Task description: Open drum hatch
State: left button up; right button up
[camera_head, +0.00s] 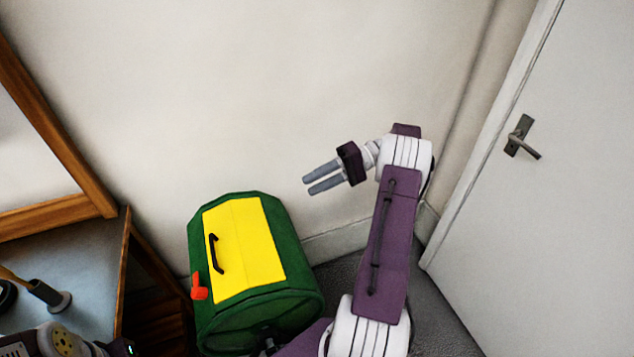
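A green drum (254,306) stands on the floor by the wall, below the middle of the head view. Its yellow hatch (252,250) lies flush with the drum and looks closed. The hatch has a black bar handle (215,254) along its left side. A red latch (199,289) sits at the hatch's lower left edge. My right gripper (305,185) is above and to the right of the drum, apart from it, pointing left. Its two grey fingers are apart with nothing between them. My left gripper is not in view; only part of my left arm shows at the bottom left.
A desk (95,270) with small dark objects (47,293) stands left of the drum. A wooden-framed panel (60,143) is above it. A white door (560,210) with a lever handle (522,137) is at the right. Bare wall lies behind the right gripper.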

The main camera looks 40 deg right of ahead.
jog(key=shift+s+d+r, duration=0.15)
jog(key=shift+d+r, duration=0.05)
jog(key=shift+d, duration=0.3)
